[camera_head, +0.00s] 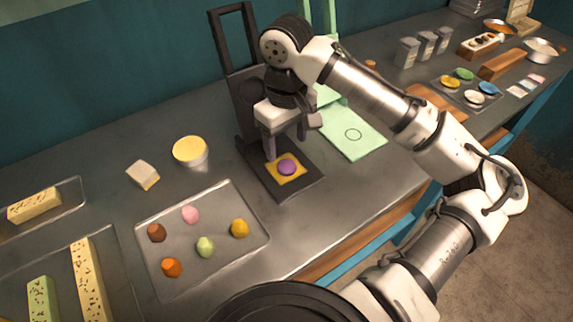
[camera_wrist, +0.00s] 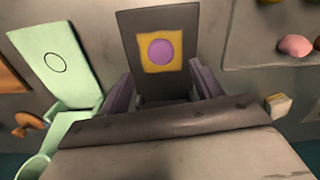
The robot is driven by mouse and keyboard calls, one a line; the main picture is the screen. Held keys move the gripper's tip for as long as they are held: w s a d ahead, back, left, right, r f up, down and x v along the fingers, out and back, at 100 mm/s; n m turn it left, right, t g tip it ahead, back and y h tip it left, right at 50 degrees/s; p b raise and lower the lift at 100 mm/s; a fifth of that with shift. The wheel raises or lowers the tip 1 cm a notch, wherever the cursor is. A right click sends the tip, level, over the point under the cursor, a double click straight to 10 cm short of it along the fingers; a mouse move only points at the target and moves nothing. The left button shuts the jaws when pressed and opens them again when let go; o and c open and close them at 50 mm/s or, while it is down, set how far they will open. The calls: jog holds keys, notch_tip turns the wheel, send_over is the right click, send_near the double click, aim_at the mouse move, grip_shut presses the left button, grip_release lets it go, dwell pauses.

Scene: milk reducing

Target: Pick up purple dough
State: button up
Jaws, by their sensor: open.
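The purple dough (camera_head: 287,167) is a round lump on a yellow square (camera_head: 299,176) on the base of a black press-like stand (camera_head: 277,185). In the wrist view the purple dough (camera_wrist: 161,52) is a disc centred on the yellow square. My gripper (camera_head: 286,148) is open just above and behind the dough in the head view. In the wrist view the two purple-grey fingers (camera_wrist: 162,84) stand apart on either side of the stand, with nothing between them. The dough appears beyond the fingertips.
A tray (camera_head: 165,284) with several coloured dough lumps lies left of the stand. A green press (camera_head: 352,144) stands to the right. The black stand's upright frame (camera_head: 226,45) rises close to my gripper. A yellow-topped cup (camera_head: 190,151) and a small block (camera_head: 143,175) are further left.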

aim_at(286, 164)
jog(key=shift+a+f+p, duration=0.1)
jog(key=shift+f+p, duration=0.5)
jog(key=shift+f, duration=2.5)
jog(key=shift+c, duration=0.5)
jog(key=c, duration=1.1)
jog(key=shift+o, duration=0.2)
notch_tip(286, 164, up, 20)
jog(key=b, duration=0.1)
